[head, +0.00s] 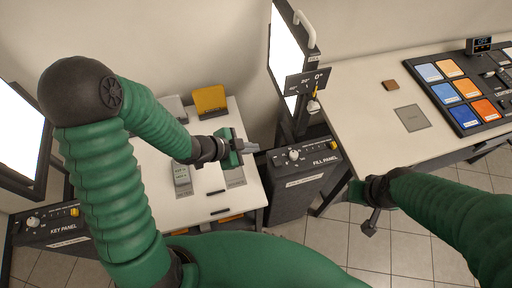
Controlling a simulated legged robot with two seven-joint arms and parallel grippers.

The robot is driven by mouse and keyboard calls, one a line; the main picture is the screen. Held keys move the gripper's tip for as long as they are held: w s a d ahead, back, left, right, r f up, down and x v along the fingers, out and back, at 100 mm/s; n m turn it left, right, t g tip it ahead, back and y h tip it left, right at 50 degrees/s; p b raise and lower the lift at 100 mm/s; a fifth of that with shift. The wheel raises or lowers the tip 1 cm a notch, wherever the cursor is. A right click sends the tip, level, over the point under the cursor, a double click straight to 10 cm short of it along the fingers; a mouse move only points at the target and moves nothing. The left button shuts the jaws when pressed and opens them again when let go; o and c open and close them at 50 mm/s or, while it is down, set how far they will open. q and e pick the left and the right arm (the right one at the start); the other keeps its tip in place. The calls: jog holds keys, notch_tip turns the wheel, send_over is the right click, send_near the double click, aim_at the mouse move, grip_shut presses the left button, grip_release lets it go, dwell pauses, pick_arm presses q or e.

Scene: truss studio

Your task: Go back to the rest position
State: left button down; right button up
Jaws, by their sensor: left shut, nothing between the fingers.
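My left arm rises in green segments at the left of the head view and bends over the left white table (250,190). Its gripper (248,148) is above the right edge of that table, pointing right, shut and empty. My right arm comes in from the lower right. Its gripper (370,222) hangs low over the tiled floor, in front of the right table (355,130). It is small and dark there, and I cannot tell whether its fingers are open or closed.
The fill panel (293,157) stands between the tables, with an upright lit panel (287,50) behind it. The left table holds a yellow box (210,100) and a grey device (182,178). A board of coloured pads (462,88) lies on the right table. The key panel (60,228) is at left.

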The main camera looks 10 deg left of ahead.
pick_arm(q)
jog(key=s+a+f+n+g+y+b, duration=0.1)
jog(key=a+f+n+y+b, duration=0.15)
jog(key=a+n, duration=0.2)
jog(key=s+a+f+n+y+b, duration=0.1)
jog(key=s+a+n+y+b, duration=0.15)
jog(key=a+y, duration=0.2)
jog(key=s+n+g+b, duration=0.3)
jog(key=s+n, duration=0.3)
jog(key=s, duration=0.1)
jog(key=shift+s+d+r, duration=0.15)
jog(key=shift+d, duration=0.1)
jog(key=shift+d, duration=0.1)
